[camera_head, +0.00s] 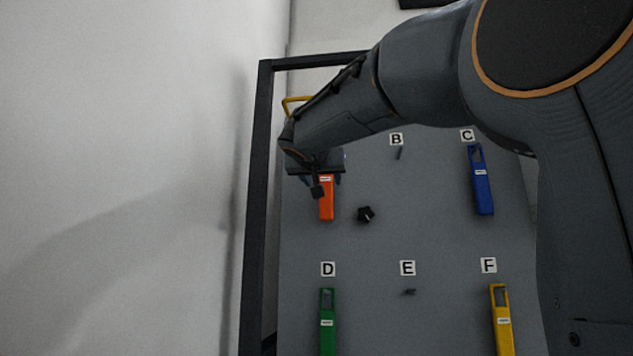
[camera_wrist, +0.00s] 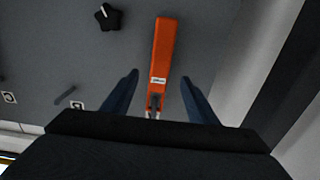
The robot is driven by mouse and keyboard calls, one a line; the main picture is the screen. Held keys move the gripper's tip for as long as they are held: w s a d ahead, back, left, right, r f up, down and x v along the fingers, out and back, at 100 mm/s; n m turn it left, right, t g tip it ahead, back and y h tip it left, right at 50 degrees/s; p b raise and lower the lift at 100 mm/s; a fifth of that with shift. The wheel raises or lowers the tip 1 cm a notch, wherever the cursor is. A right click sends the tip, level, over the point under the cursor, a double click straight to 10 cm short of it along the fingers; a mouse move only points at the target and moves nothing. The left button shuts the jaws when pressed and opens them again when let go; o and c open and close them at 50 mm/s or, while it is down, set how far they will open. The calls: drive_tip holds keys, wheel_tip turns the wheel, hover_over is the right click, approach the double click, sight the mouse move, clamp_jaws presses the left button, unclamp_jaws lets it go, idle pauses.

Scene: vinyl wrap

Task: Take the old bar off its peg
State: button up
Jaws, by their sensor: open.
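An orange bar (camera_head: 326,203) with a small white label hangs on the grey board at the upper left; my arm hides its top end and peg in the head view. In the wrist view the orange bar (camera_wrist: 164,52) lies between the two fingers of my gripper (camera_wrist: 160,88), with a gap on both sides. My gripper (camera_head: 322,185) is open and in front of the bar's upper part. Which bar is the old one is not marked readably; the labels are too small to read.
A blue bar (camera_head: 482,182) hangs under C, a green bar (camera_head: 327,330) under D and a yellow bar (camera_head: 502,325) under F. Bare pegs show at B (camera_head: 400,154) and E (camera_head: 409,292). A black knob (camera_head: 366,214) sits right of the orange bar. A dark frame post (camera_head: 254,200) stands left.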

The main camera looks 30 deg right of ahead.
sight(326, 182)
drive_tip(key=shift+p+x, duration=1.4)
drive_tip(key=shift+x, duration=2.1)
drive_tip(key=shift+f, duration=0.1)
drive_tip(key=c, duration=1.3)
drive_tip(key=shift+o, duration=0.2)
drive_tip(key=shift+r+p, duration=0.35)
drive_tip(key=shift+r, duration=0.5)
drive_tip(key=b+v, duration=0.8)
drive_tip(key=v, duration=0.5)
